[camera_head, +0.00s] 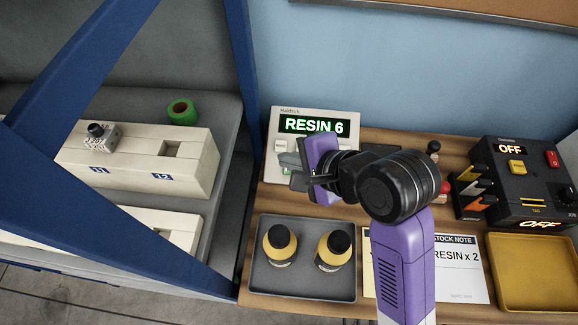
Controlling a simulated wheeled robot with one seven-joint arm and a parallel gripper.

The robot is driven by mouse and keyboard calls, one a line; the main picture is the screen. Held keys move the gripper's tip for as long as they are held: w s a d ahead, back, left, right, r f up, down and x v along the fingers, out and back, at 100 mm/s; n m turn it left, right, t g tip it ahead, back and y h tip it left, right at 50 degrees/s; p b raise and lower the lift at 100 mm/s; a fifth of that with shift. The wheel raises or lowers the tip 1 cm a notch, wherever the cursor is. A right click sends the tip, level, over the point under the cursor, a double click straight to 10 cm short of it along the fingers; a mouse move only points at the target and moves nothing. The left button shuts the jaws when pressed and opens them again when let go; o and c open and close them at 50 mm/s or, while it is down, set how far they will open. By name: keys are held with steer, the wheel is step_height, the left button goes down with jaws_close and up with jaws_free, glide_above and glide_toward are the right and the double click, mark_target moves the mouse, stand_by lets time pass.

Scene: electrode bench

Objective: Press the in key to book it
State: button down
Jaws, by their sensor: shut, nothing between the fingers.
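The white keypad unit (271,129) stands at the back of the wooden bench. Its display (312,125) reads "RESIN 6" in pale green letters. A small key (281,146) shows at its left side below the display. A bit of green shows lower down, beside the fingers. My gripper (287,160) is shut and empty, in front of the unit's lower part. It hides most of the keys, and I cannot make out which one is the in key. I cannot tell whether the fingertips touch the unit.
A grey tray (300,290) holds two yellow bottles with black caps. A stock note (459,270) reads "RESIN x 2". A yellow tray (535,270) and a black unit (520,180) showing "OFF" stand right. A blue rack frame (245,60) rises at left.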

steer(key=f+b, duration=0.2)
steer(key=b, duration=0.1)
steer(key=w+f+b, duration=0.1)
steer(key=f+b, duration=0.1)
steer(key=b, duration=0.1)
steer(key=w+f+b, duration=0.1)
steer(key=f+b, duration=0.1)
steer(key=shift+w+d+f+b, duration=0.1)
steer(key=shift+w+f+b, duration=0.1)
steer(key=shift+b, duration=0.2)
steer(key=shift+w+f, duration=0.25)
steer(key=shift+f, duration=0.2)
steer(key=shift+w+f, duration=0.2)
steer(key=shift+f, duration=0.25)
steer(key=shift+f, duration=0.1)
stand_by(1.2)
steer(key=shift+w+f+p, duration=0.15)
steer(key=shift+f+p, duration=0.15)
steer(key=shift+w+f, duration=0.15)
steer(key=shift+f, duration=0.2)
stand_by(0.9)
steer(key=shift+r+p, duration=0.15)
steer(key=shift+p, duration=0.2)
steer(key=shift+s+r+p, duration=0.3)
steer(key=shift+r+p, duration=0.35)
steer(key=shift+p, duration=0.35)
